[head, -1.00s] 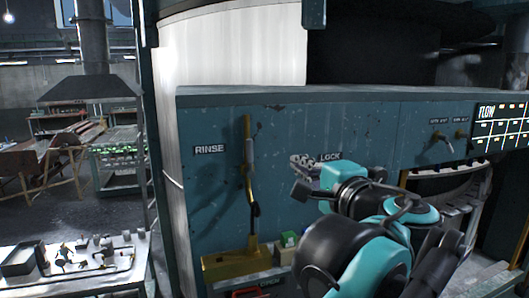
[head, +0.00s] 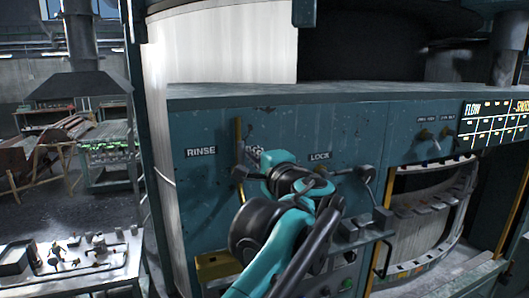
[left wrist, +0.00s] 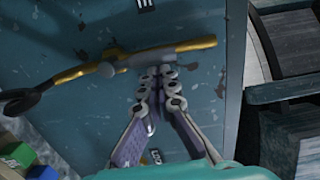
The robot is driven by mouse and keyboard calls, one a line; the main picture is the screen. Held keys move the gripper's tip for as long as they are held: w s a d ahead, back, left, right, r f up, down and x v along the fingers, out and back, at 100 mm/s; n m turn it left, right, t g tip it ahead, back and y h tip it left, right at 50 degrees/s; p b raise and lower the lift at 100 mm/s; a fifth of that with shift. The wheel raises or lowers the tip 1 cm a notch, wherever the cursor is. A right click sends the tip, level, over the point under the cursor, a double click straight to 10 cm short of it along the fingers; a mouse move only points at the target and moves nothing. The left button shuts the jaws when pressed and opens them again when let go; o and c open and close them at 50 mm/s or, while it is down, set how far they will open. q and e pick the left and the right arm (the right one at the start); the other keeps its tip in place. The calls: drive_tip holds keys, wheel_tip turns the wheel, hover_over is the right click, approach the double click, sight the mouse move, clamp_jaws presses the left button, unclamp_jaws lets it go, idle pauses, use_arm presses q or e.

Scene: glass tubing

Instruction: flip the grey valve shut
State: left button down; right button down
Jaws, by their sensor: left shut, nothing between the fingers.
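The grey valve (left wrist: 135,62) sits on a brass pipe (left wrist: 185,47) in the left wrist view. Its grey lever appears to lie along the pipe. In the head view the pipe (head: 239,135) runs upright on the blue panel, right of the RINSE label (head: 201,152); the valve there is hidden behind my gripper and wrist. My left gripper (head: 251,158) is shut and empty in front of the pipe. In the left wrist view its fingertips (left wrist: 157,77) are together, close beside the grey lever; I cannot tell whether they touch it. My right gripper is not in view.
A LOCK label (head: 319,156) and dark knobs are right of my wrist. The pipe's brass base (head: 215,266) stands low on the panel. Green (left wrist: 18,155) and blue blocks lie at the wrist view's lower left. A FLOW board (head: 490,122) hangs at far right.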

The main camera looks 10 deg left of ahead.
use_arm(q)
drive_tip(key=shift+w+d+f, duration=0.1)
drive_tip(key=shift+w, duration=0.15)
drive_tip(key=shift+s, duration=0.1)
drive_tip(key=shift+s+a+n, duration=0.1)
drive_tip(key=shift+a+n, duration=0.1)
drive_tip(key=shift+n, duration=0.1)
